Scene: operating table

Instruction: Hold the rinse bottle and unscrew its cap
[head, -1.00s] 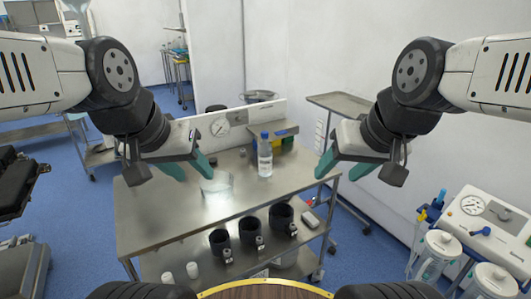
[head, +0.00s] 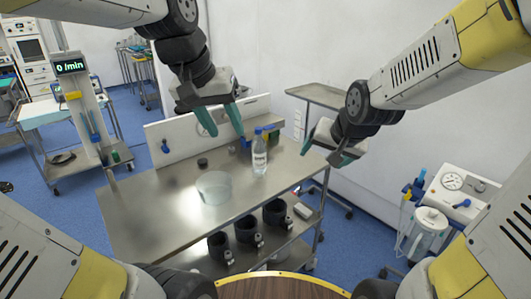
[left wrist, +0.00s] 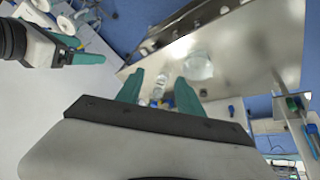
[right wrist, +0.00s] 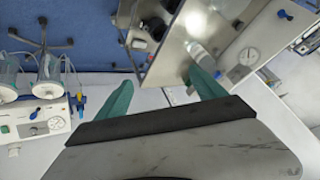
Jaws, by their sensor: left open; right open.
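The rinse bottle (head: 259,156) is clear with a pale label and a blue cap (head: 258,131). It stands upright on the steel table, toward its back right. My left gripper (head: 222,120) is open and empty, above and to the left of the bottle in the head view. My right gripper (head: 322,151) is open and empty, to the right of the bottle and apart from it. In the left wrist view the bottle (left wrist: 160,88) shows between the open fingers, some way off. In the right wrist view the bottle (right wrist: 199,53) lies beyond the right-hand finger.
The steel table (head: 150,215) also holds a clear round bowl (head: 213,187) left of the bottle and a small dark lid (head: 202,162). Several black cups (head: 246,229) sit along the lower front. A tray stand (head: 318,96) is behind right. The table's left half is clear.

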